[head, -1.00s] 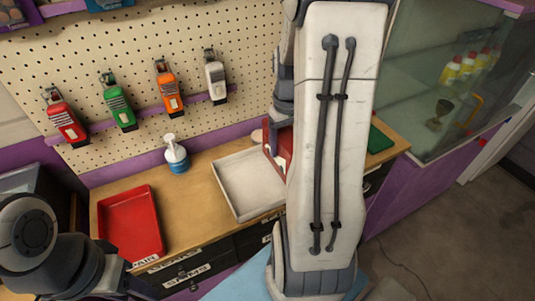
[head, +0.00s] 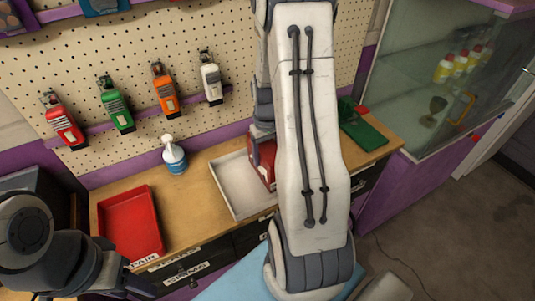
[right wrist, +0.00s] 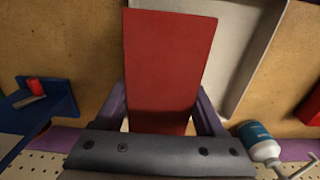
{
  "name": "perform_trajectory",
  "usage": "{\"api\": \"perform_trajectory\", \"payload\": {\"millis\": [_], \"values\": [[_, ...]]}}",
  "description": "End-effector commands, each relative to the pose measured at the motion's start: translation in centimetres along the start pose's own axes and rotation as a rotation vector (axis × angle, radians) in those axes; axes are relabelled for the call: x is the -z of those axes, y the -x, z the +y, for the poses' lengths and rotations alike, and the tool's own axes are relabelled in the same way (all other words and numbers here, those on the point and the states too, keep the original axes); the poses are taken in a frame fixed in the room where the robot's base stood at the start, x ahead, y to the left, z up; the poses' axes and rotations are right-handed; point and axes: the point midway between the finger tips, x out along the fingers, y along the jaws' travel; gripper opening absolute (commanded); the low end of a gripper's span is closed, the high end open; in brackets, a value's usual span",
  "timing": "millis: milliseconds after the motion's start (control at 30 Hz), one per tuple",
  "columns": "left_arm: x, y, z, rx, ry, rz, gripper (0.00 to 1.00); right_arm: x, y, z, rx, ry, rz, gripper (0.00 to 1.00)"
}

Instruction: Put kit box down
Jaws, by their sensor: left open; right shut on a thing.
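The kit box is a red box (head: 266,158), partly hidden behind my right arm in the head view, at the right side of the white tray (head: 226,199). In the right wrist view the red box (right wrist: 170,60) lies between the two fingers of my right gripper (right wrist: 162,112), which is shut on it. There it overlaps the edge of the white tray (right wrist: 248,50). Whether it touches the bench or tray is hidden. My left gripper (head: 140,288) is low at the left, dark and partly cut off by the frame, holding nothing I can see.
A red tray (head: 131,225) stands at the left of the wooden bench. A green holder (head: 362,128) is at the bench's right. Bare wood lies between the two trays. Several coloured devices hang on the pegboard.

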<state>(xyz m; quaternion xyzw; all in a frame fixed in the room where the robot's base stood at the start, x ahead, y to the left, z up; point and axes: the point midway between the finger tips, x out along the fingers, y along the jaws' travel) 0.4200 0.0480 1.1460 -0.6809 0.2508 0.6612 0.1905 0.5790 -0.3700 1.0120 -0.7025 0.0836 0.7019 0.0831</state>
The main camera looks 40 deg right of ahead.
Motion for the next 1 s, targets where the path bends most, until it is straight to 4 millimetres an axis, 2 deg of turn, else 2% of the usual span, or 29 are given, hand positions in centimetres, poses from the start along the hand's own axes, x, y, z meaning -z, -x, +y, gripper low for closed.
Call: {"api": "perform_trajectory", "payload": {"millis": [33, 67, 100, 133, 467, 567, 800, 1000], "values": [[0.0, -0.2, 0.0, 0.000, 0.000, 0.000, 0.50, 0.0, -0.3, 0.0, 0.000, 0.000, 0.000, 0.00], [0.0, -0.1, 0.0, 0.000, 0.000, 0.000, 0.50, 0.0, -0.2, 0.0, 0.000, 0.000, -0.001, 0.80], [0.0, -0.1, 0.0, 0.000, 0.000, 0.000, 0.50, 0.0, -0.2, 0.0, 0.000, 0.000, -0.001, 0.95], [0.0, -0.1, 0.0, 0.000, 0.000, 0.000, 0.50, 0.0, -0.2, 0.0, 0.000, 0.000, -0.001, 1.00], [0.0, 0.1, 0.0, 0.000, 0.000, 0.000, 0.50, 0.1, 0.6, 0.0, -0.001, 0.000, 0.002, 1.00], [0.0, -0.1, 0.0, 0.000, 0.000, 0.000, 0.50, 0.1, 2.0, 0.0, -0.002, 0.000, 0.005, 1.00], [0.0, -0.6, 0.0, 0.000, 0.000, 0.000, 0.50, 0.2, 7.2, 0.0, -0.002, 0.000, 0.007, 1.00], [-0.1, -0.8, -0.1, 0.000, -0.001, 0.000, 0.50, 0.1, 10.6, 0.0, -0.001, 0.000, 0.004, 1.00]]}}
